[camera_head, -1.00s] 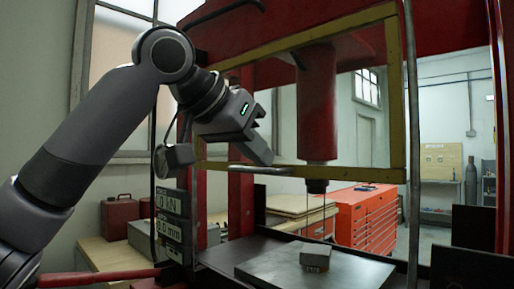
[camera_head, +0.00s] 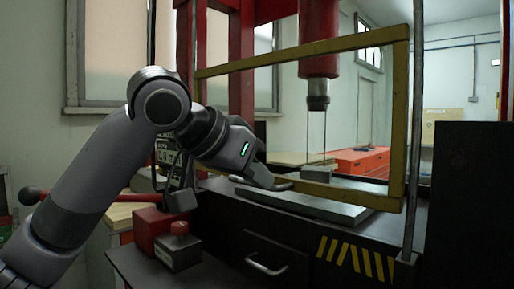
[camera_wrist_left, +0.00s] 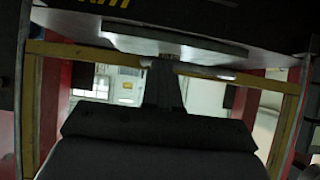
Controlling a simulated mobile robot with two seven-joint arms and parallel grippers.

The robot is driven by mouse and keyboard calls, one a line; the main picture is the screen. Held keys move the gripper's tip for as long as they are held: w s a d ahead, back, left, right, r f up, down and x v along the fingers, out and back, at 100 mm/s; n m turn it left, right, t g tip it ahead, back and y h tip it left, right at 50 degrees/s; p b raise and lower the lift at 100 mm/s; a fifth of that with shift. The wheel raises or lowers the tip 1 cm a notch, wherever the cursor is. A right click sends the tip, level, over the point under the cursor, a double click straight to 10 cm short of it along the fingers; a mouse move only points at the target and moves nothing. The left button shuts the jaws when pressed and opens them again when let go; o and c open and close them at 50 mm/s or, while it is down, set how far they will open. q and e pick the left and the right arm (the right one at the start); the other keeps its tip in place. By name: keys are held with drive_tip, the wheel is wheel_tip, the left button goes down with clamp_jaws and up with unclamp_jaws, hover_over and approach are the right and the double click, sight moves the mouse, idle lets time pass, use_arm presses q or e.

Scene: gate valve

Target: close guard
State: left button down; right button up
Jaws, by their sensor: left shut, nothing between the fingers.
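The guard (camera_head: 399,120) is a yellow rectangular frame in front of the red press. In the head view its top bar crosses the ram and its lower bar is level with the press bed. In the left wrist view the guard (camera_wrist_left: 95,52) spans the picture behind my shut gripper (camera_wrist_left: 163,72). My right gripper is in neither view.
The red ram (camera_head: 318,40) hangs above a small grey block (camera_head: 316,173) on the bed plate (camera_head: 310,204). A red lever (camera_head: 78,200) and a small box with a red knob (camera_head: 178,247) are at the lower left. A vertical rod (camera_head: 415,120) runs along the guard's right side.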

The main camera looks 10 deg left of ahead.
use_arm(q)
wheel_tip(320, 180, down, 5)
drive_tip(key=shift+f+b, duration=0.2)
drive_tip(key=shift+b, duration=0.5)
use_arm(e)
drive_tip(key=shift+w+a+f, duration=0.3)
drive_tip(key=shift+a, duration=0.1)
use_arm(q)
drive_tip(key=shift+r, duration=0.1)
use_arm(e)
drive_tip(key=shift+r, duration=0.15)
